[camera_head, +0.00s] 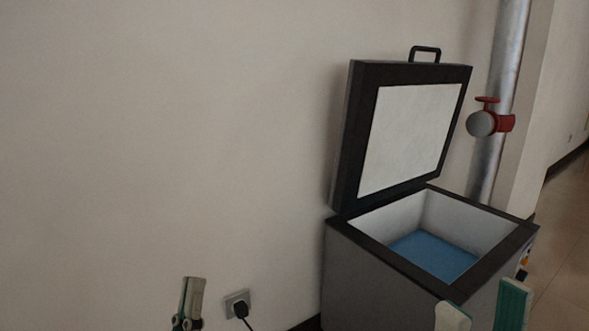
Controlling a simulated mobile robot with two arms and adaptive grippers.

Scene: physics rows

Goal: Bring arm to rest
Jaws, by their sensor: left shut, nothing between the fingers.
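My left gripper (192,290) shows at the bottom edge, left of the middle, in front of the bare wall. Its fingers are together and nothing is between them. My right gripper (482,310) shows at the bottom right, with its two pale and green fingers apart. I see nothing held between them. It appears in front of the lower right part of the open chest-like box (365,277). Most of both arms is out of view.
The box's dark-framed lid (414,138) stands raised, and its inside has a blue floor (434,256). A pipe (497,90) with a red valve (488,121) runs behind it. A plugged-in wall socket (237,303) is low on the wall. Floor (565,250) shows at right.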

